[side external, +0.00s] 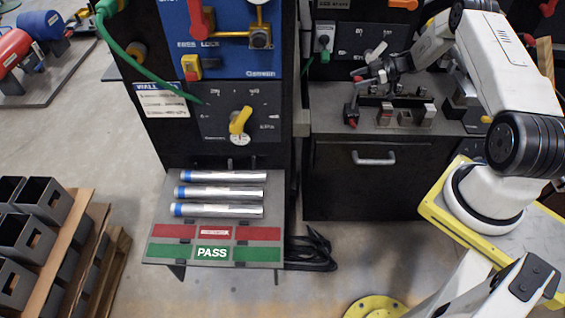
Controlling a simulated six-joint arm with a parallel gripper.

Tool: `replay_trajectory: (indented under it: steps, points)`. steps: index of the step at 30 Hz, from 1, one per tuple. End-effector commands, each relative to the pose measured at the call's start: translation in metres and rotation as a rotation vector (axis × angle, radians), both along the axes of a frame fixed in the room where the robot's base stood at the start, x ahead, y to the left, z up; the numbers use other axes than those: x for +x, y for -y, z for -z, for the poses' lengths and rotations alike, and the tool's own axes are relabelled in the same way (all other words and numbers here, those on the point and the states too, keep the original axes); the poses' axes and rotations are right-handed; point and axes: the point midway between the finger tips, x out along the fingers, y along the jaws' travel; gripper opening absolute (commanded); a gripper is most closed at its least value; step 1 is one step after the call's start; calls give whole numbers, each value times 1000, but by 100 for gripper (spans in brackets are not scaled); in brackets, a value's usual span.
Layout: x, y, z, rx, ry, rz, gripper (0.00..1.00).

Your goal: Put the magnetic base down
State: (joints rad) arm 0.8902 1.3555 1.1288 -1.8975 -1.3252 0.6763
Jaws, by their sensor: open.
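My gripper (360,79) is open above the left part of the dark bench top, with its fingers toward the left. Just below the fingers stands a small upright black piece with red parts (351,113), which looks like the magnetic base, though it is too small to be sure. It rests on the bench near its left front edge. I cannot tell from this view whether the fingertips still touch its top.
Several small metal and dark blocks (405,117) stand right of it on the bench (460,127). A black panel with knobs (350,45) rises behind. A tall test stand (240,122) is at left, with silver tubes (222,192) on its sloped tray.

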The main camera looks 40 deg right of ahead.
Motion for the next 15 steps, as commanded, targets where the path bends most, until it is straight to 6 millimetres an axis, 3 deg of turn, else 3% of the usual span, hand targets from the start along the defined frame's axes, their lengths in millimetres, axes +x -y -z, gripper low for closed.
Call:
replay_trajectory:
  steps: [15]
  points:
    - [-48, 49, -28, -1, 1, 5, 79]
